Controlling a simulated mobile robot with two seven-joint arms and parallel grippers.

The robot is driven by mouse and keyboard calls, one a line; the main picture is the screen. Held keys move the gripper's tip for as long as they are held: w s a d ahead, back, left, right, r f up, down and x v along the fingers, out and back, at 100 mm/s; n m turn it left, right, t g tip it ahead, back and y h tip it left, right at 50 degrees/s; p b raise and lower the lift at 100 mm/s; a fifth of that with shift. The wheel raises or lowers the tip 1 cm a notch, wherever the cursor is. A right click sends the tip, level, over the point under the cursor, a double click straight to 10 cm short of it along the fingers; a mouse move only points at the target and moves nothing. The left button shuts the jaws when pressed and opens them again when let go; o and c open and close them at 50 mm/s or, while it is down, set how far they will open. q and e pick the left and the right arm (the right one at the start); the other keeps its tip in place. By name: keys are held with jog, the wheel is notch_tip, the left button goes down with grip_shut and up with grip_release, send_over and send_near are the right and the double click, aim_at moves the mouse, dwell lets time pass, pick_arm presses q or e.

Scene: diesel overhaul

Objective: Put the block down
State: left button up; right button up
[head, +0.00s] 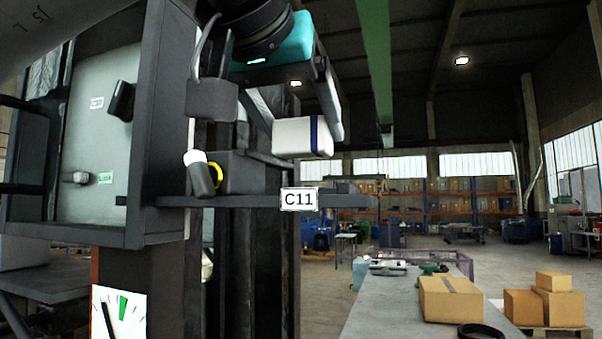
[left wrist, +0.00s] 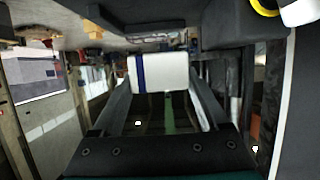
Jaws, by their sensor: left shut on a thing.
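My left gripper (head: 302,128) reaches down from above and is shut on the block. In the left wrist view the block (left wrist: 168,72) sits between the two fingertips (left wrist: 160,82), its blue stripe toward the left. A gap shows between the block and the shelf plate in the head view. My right gripper is not in view.
A dark box with a yellow ring (head: 216,174) and a white-capped cylinder (head: 198,172) stand at the shelf's left part. An open grey cabinet (head: 103,140) is further left. The shelf's right end looks clear.

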aim_at(301, 155)
pick_arm(q)
jog(key=shift+f+b, duration=0.3)
jog(key=shift+f, duration=1.85)
jog(key=shift+f, duration=0.15)
jog(key=o, duration=1)
